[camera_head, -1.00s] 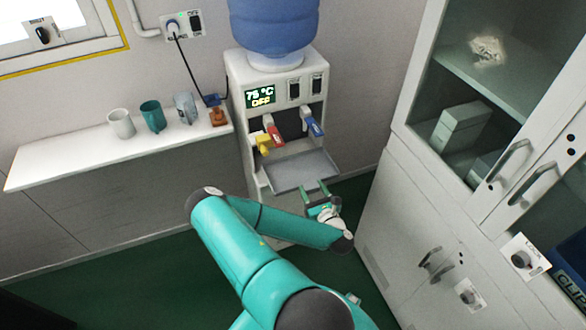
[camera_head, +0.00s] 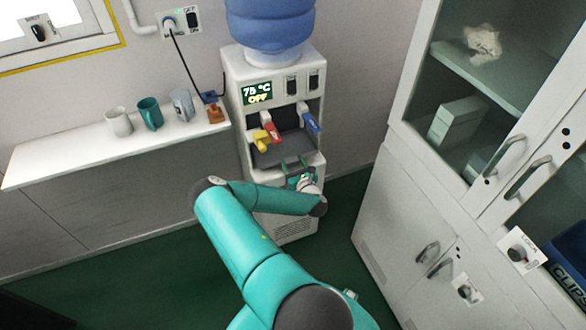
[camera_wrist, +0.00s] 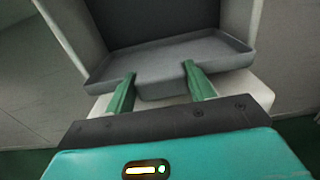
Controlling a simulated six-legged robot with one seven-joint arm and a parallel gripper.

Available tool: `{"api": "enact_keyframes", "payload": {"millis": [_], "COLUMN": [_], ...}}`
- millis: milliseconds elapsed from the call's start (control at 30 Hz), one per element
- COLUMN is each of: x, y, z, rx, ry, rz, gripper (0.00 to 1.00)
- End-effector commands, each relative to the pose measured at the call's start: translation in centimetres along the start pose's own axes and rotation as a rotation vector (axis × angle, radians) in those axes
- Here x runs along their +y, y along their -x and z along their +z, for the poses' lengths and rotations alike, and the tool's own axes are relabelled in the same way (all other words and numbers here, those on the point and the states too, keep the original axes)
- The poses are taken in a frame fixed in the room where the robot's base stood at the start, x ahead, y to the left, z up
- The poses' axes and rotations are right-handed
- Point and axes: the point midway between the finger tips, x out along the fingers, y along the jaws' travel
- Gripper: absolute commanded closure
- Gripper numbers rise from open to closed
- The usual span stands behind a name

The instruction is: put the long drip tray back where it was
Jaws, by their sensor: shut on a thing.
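The long drip tray (camera_head: 283,151) is a shallow dark grey tray with a raised rim. It sits in the dispensing bay of the white water dispenser (camera_head: 285,225), below the taps. The tray (camera_wrist: 165,66) fills the upper middle of the wrist view and lies between the bay's side walls. My gripper (camera_head: 294,163) reaches in from the front, and its two green fingers (camera_wrist: 158,75) are at the tray's front edge, shut on it. Whether the tray is fully seated on the bay floor cannot be told.
A shelf with cups (camera_head: 150,114) stands at left. A white cabinet (camera_head: 385,220) stands close at right. The green floor in front is clear.

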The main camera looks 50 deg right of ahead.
Motion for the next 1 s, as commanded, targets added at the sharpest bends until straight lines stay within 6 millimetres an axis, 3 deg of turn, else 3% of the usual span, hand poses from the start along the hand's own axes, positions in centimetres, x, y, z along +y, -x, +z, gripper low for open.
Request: {"api": "enact_keyframes", "payload": {"millis": [200,567,600,700,1000], "x": [-0.1,-0.1,-0.1,-0.1,0.0], "y": [-0.3,-0.4,-0.4,-0.4,-0.4], "z": [-2.9,-3.3,-3.3,-3.3,-3.1], "rx": [-0.002,-0.001,-0.001,-0.001,-0.001], "ry": [-0.001,0.001,0.001,0.001,0.001], "rz": [-0.002,-0.001,-0.001,-0.001,-0.001], "gripper": [0.74,0.74,0.40,0.24,0.24]}}
